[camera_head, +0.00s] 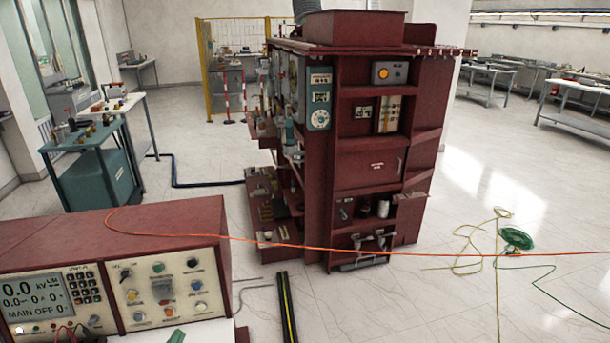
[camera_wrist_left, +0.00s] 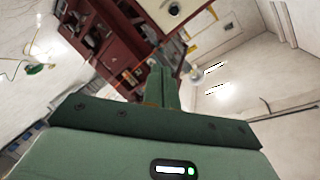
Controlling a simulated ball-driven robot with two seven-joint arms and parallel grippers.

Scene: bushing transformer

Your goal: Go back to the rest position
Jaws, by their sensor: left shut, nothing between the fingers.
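My left gripper (camera_wrist_left: 160,85) shows in the left wrist view as a green body with its fingers together, shut and empty. In the head view only a small green tip of it (camera_head: 177,337) shows at the bottom edge, in front of the control console (camera_head: 160,218). The console is dark red with a lit display, keys and knobs. The gripper's tip looks close to the console's lower front; I cannot tell whether they touch. My right gripper is not in view.
A tall dark red cabinet (camera_head: 367,165) with shelves stands in the middle. An orange cable (camera_head: 330,248) runs across from the console to the right. Green and yellow cables (camera_head: 515,238) lie on the floor at right. A teal cart (camera_head: 97,175) stands at left.

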